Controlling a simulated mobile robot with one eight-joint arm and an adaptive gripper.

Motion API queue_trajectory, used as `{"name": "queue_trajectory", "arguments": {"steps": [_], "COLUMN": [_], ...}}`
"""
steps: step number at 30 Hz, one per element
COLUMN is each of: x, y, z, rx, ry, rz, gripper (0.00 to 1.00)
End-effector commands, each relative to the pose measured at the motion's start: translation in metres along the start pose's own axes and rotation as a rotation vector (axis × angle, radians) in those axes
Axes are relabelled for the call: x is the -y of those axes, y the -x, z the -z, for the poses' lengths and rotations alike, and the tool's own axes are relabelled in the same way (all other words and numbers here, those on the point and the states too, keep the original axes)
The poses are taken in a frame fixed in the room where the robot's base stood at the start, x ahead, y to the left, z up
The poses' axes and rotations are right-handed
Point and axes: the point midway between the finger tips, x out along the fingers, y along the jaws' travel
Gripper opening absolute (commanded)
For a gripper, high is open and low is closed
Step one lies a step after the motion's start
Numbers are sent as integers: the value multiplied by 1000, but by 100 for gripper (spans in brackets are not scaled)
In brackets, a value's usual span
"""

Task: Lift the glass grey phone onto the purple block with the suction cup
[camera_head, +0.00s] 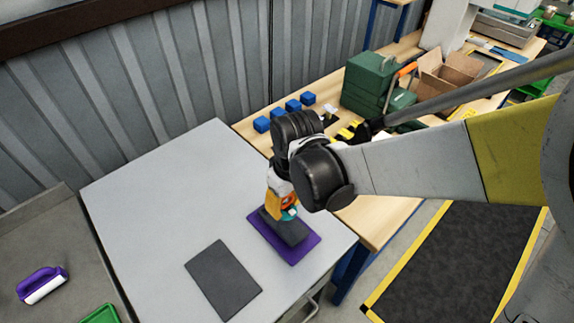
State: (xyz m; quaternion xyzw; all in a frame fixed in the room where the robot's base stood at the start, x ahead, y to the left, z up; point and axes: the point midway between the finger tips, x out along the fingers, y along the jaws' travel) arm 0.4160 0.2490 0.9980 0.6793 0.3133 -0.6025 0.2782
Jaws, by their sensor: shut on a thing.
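The purple block (308,247) lies flat on the light grey table, near its right front edge. A dark grey slab (292,235), which looks like the phone, is over the purple block and leaves a purple border showing. I cannot tell whether it rests on the block or hangs just above it. My gripper (284,203) points down over the slab, shut on a small orange and teal thing that looks like the suction cup (289,213). My arm hides part of it, and its contact with the slab is unclear.
A flat dark grey rectangle (223,280) lies on the grey table (160,190), left of the purple block. Blue cubes (293,105) and green boxes (368,82) stand on the wooden bench behind.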

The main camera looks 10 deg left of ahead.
Motion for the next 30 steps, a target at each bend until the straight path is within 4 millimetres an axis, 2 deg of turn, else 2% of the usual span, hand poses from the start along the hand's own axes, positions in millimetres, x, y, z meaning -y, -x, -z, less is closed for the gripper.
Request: {"name": "queue_trajectory", "arguments": {"steps": [1, 6, 14, 20, 30], "x": [-6, -23, -41, -44, -44], "y": [11, 39, 68, 82, 113], "z": [-12, -45, -80, -87, -83], "rx": [0, 0, 0, 0, 0], "ry": [-5, -7, -4, -1, 0], "rz": [-1, 0, -1, 0, 0], "gripper": [1, 1, 1, 1, 1]}}
